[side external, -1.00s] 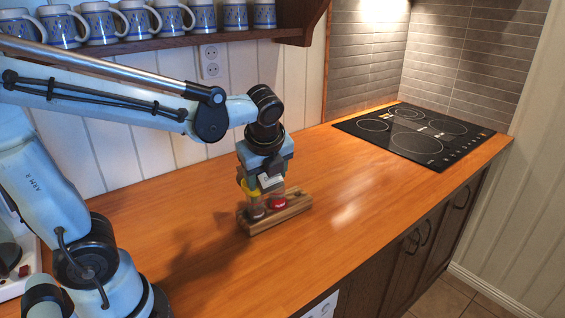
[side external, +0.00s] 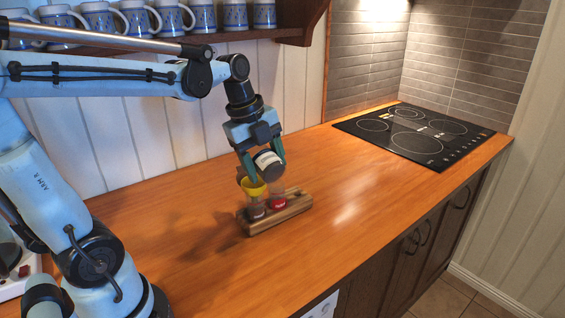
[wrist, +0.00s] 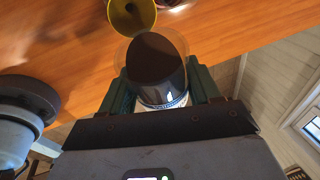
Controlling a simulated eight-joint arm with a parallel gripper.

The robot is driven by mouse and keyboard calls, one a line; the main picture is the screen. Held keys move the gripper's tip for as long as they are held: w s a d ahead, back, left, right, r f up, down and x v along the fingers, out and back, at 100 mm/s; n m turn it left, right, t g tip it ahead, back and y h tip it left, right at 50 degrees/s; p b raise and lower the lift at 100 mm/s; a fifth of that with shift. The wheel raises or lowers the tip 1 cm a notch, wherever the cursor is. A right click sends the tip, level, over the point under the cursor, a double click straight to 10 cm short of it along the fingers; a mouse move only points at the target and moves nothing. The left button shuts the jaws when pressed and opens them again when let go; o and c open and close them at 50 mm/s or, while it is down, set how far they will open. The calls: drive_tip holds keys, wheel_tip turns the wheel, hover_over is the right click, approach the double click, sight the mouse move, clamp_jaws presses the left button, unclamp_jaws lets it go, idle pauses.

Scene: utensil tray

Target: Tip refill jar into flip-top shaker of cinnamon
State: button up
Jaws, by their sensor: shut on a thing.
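My gripper (side external: 262,165) is shut on the refill jar (side external: 268,162), a clear jar with a pale label and dark brown contents. The jar is tilted, above the wooden rack and apart from it. In the wrist view the jar (wrist: 158,65) sits between the green fingers, its brown contents facing the camera. The yellow funnel (side external: 253,188) sits on top of the left shaker (side external: 256,208) in the rack. The funnel also shows in the wrist view (wrist: 146,16), just beyond the jar. Whether any cinnamon is falling cannot be seen.
The wooden rack (side external: 275,220) stands on the counter and also holds a jar with a red part (side external: 279,202), right of the funnel. A black cooktop (side external: 415,133) lies at the back right. Mugs line the shelf above. The counter around the rack is clear.

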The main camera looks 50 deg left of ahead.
drive_tip(key=shift+a+r+h, duration=0.3)
drive_tip(key=shift+r+h, duration=0.3)
drive_tip(key=shift+h, duration=0.7)
idle(6.7)
